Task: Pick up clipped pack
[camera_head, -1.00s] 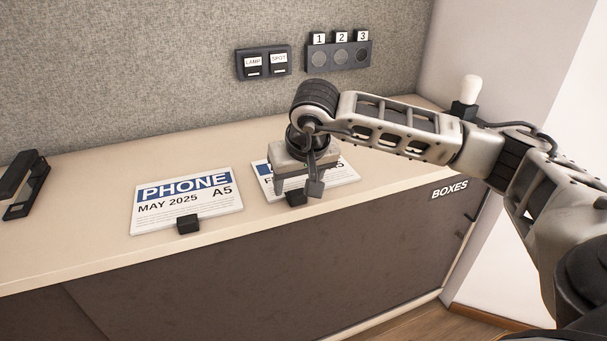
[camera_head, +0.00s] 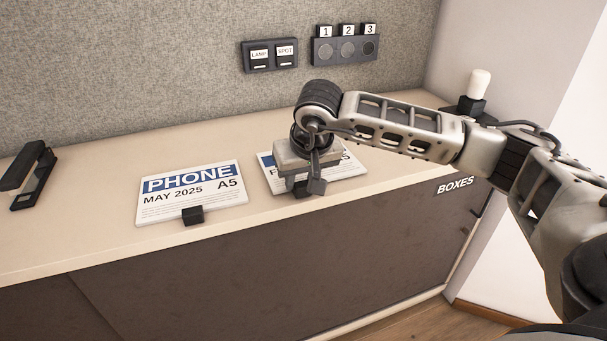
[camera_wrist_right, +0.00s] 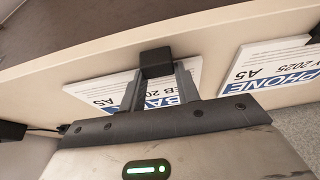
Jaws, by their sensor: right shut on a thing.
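Two clipped paper packs lie flat on the pale counter. The left pack (camera_head: 192,187), headed PHONE, MAY 2025, A5, has a black clip (camera_head: 193,215) on its front edge. The right pack (camera_head: 348,166) is partly hidden under my right gripper (camera_head: 304,188); the right wrist view shows its heading BANK and A5 (camera_wrist_right: 108,92). In that view my right gripper (camera_wrist_right: 159,72) is shut on this pack's black clip (camera_wrist_right: 155,62), with a finger on each side. The pack still appears to lie on the counter. My left gripper is not in view.
A black stapler-like tool (camera_head: 30,176) lies at the far left of the counter (camera_head: 90,225). LAMP and SPOT switches (camera_head: 271,55) and a numbered button panel (camera_head: 345,48) are on the grey back panel. A white-topped black object (camera_head: 474,92) stands at the right end.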

